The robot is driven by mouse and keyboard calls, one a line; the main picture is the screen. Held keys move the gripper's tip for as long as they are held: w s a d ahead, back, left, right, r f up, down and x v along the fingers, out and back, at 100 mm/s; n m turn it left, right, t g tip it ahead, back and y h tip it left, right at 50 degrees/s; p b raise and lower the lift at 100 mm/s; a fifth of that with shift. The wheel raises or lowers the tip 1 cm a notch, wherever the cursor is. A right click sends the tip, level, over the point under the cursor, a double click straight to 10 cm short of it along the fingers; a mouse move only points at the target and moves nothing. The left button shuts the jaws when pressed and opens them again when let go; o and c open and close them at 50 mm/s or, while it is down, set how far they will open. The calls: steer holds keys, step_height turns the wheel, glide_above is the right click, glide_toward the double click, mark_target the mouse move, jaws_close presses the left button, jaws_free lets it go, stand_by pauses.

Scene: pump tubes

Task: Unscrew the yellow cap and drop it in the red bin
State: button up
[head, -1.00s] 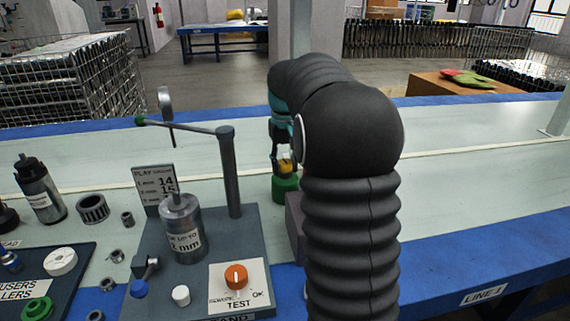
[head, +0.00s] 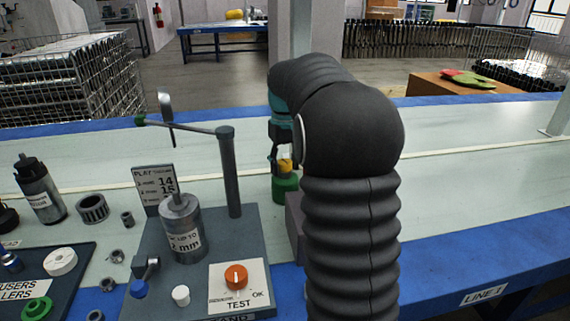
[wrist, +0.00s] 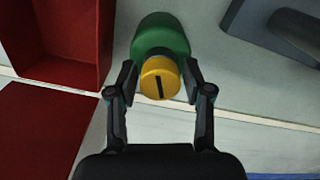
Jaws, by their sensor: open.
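The yellow cap (wrist: 160,78) sits on top of a green holder (wrist: 160,36) in the wrist view, with a dark slot across its face. In the head view the cap (head: 285,166) and green holder (head: 285,187) show in part beside my arm. My gripper (wrist: 160,80) is open, with one finger on each side of the cap. I cannot tell whether the fingers touch it. The red bin (wrist: 103,45) is at the upper left of the wrist view, its inside visible. My arm hides that area in the head view.
A red flat surface (wrist: 35,130) lies at the lower left of the wrist view. In the head view, the grey test stand (head: 205,285) with a post, a metal cylinder (head: 182,230) and an orange knob (head: 236,277) stands left of my arm. The bench behind is clear.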

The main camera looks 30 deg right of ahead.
steer(key=m, duration=1.3)
steer(key=shift+m, duration=2.7)
jaws_close()
